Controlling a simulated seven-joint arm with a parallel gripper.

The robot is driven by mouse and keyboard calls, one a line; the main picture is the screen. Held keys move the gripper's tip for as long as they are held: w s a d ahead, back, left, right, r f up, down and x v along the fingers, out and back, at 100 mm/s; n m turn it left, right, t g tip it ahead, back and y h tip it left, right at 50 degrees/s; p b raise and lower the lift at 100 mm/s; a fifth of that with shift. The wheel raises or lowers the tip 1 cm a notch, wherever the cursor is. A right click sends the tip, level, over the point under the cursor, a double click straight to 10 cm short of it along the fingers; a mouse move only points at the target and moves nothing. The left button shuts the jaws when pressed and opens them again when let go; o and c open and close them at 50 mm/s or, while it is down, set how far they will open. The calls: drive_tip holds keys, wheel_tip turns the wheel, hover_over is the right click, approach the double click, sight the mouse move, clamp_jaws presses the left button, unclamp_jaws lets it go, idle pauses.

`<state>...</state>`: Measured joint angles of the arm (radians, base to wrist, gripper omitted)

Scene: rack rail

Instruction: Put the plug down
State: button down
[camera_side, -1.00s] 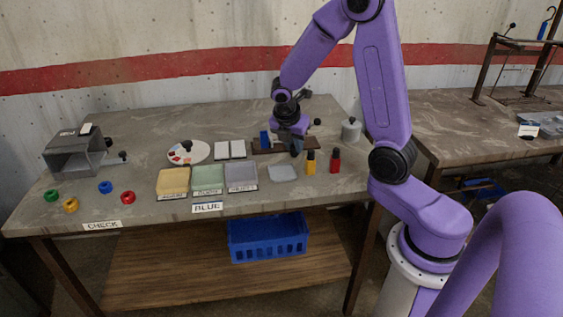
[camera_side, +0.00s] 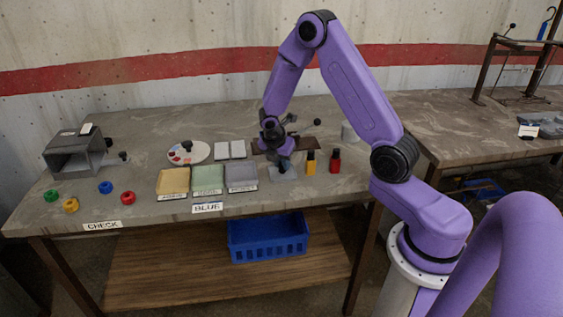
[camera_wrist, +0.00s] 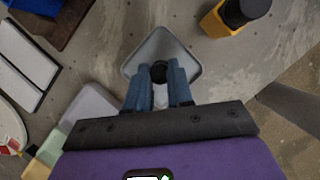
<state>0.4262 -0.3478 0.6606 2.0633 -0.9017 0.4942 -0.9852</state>
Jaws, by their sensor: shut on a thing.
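My gripper (camera_side: 284,166) is low over a small pale grey tray (camera_side: 291,176) at the front of the bench. In the wrist view, the blue fingers of my gripper (camera_wrist: 160,72) are shut on the plug (camera_wrist: 159,71), seen as a dark round end with something pale behind it. The same tray (camera_wrist: 163,43) lies under and beyond the fingertips. I cannot tell whether the plug touches the tray. The side view hides the plug behind my fingers.
A yellow bottle with a black cap (camera_side: 310,164) and a red bottle (camera_side: 335,162) stand right of the tray. Yellow (camera_side: 173,181), green (camera_side: 208,178) and grey-lilac (camera_side: 241,176) pads lie to its left. A brown board (camera_side: 262,149) lies behind.

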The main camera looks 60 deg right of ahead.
drive_tip(key=shift+f, duration=0.15)
drive_tip(key=c, duration=1)
unclamp_jaws()
drive_tip(key=w+v, duration=0.1)
drive_tip(key=v, duration=1)
drive_tip(key=s+a+r+m+y, duration=0.1)
drive_tip(key=s+a+r+m, duration=0.15)
drive_tip(key=s+a, duration=0.5)
drive_tip(key=s+a+r+m+y, duration=0.1)
drive_tip(key=s+a, duration=0.3)
drive_tip(key=s, duration=0.7)
drive_tip(key=s+a+r+m+y, duration=0.2)
drive_tip(key=s+a, duration=0.3)
drive_tip(key=s, duration=0.7)
drive_tip(key=shift+m+y, duration=0.4)
drive_tip(key=shift+m, duration=0.45)
drive_tip(key=shift+a+r, duration=0.1)
drive_tip(key=shift+a, duration=0.05)
